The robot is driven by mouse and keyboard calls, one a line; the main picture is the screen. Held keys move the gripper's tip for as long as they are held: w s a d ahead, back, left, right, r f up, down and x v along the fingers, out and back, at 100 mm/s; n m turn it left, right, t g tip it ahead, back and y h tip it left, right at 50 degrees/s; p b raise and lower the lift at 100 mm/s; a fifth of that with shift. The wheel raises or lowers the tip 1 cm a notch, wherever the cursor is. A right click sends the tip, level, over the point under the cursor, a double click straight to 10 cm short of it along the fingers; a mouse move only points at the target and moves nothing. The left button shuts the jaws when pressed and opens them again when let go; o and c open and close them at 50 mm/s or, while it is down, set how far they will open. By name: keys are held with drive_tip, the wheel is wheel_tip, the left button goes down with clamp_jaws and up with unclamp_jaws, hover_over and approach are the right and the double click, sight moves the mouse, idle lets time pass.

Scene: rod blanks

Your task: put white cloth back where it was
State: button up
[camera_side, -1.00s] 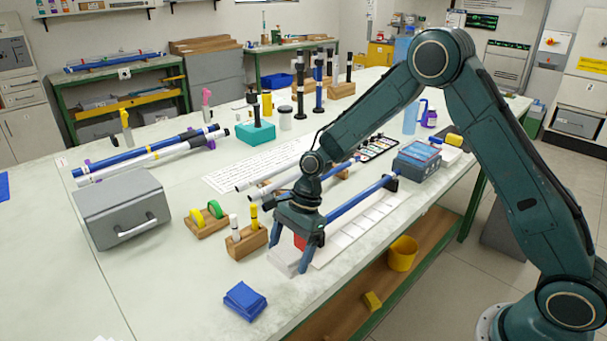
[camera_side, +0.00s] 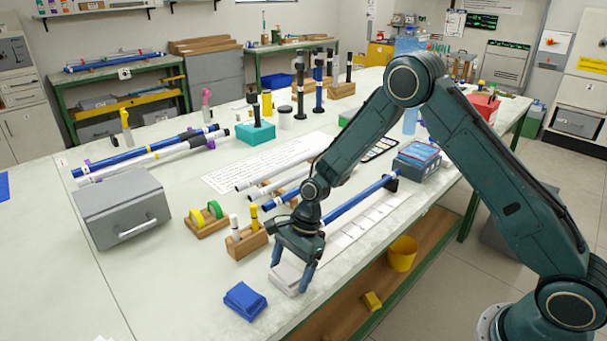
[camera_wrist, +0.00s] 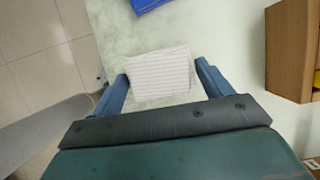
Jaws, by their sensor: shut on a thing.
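The white cloth (camera_side: 287,278) is a small folded block near the table's front edge in the side view. It also shows in the wrist view (camera_wrist: 159,73), with fine lines across its top. My gripper (camera_side: 291,278) is lowered over it, with one finger on each side. In the wrist view my gripper (camera_wrist: 161,84) is shut on the cloth, which sits between the two blue fingers. I cannot tell whether the cloth rests on the table or is just above it.
A folded blue cloth (camera_side: 244,300) lies left of the gripper. A wooden block with markers (camera_side: 246,241) stands behind it. A blue rod (camera_side: 355,199) runs right toward a grey box (camera_side: 416,162). The front table edge is close.

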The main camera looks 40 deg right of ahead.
drive_tip(key=o, duration=0.9)
drive_tip(key=shift+f, duration=0.1)
drive_tip(key=v, duration=1.2)
drive_tip(key=shift+r, duration=0.25)
